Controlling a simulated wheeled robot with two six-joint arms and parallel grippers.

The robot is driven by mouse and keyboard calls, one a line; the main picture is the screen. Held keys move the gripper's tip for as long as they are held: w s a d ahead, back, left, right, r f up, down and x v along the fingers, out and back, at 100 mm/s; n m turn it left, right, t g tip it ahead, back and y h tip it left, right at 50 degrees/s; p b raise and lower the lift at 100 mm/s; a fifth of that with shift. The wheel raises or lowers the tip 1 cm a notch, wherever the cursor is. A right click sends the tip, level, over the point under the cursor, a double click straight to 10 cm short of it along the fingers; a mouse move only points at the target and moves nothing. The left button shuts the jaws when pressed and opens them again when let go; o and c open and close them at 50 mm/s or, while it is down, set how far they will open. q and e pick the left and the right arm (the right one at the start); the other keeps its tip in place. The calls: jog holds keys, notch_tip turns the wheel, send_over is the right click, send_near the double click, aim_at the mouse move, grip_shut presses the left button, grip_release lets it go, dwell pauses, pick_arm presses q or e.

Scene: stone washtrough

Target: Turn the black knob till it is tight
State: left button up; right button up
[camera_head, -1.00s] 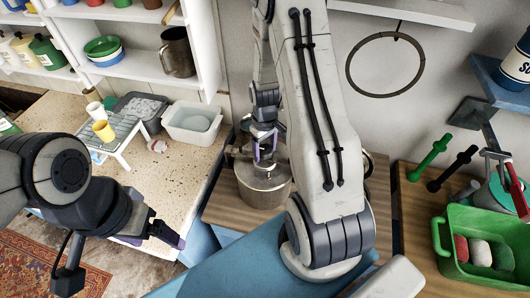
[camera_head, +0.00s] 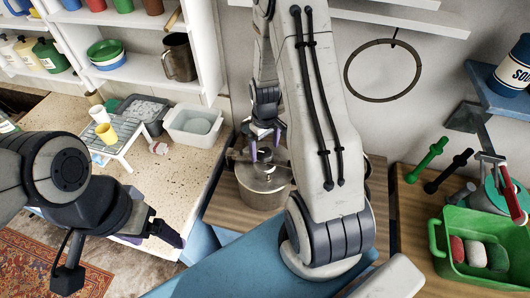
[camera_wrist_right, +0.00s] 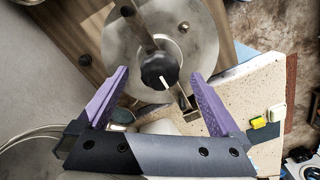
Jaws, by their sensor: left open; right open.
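The black knob (camera_wrist_right: 160,70) is fluted with a white mark, and shows in the right wrist view above a bar across the round metal lid (camera_wrist_right: 194,28). The metal pot (camera_head: 264,184) under it stands on a wooden top in the head view. My right gripper (camera_wrist_right: 158,86) is open, its purple fingers on either side of the knob with a gap on each side. In the head view my right gripper (camera_head: 264,142) is over the pot and partly hidden by my arm. My left gripper (camera_head: 168,238) is open and empty, low at the left, away from the pot.
A white basin (camera_head: 194,126) and a white rack (camera_head: 122,140) with a yellow cup stand on the speckled counter left of the pot. A green crate (camera_head: 484,270) with several stones, and green and black dumbbell-shaped pieces, are at right. A ring (camera_head: 384,98) hangs on the wall.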

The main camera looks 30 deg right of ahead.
aim_at(265, 152)
jog(key=shift+r+p, duration=1.85)
jog(key=shift+r, duration=0.85)
jog(key=shift+f, duration=0.1)
notch_tip(265, 152, down, 9)
jog(key=b, duration=0.7)
jog(key=shift+r, duration=0.2)
jog(key=shift+r+n, duration=0.3)
jog(key=shift+n, duration=0.6)
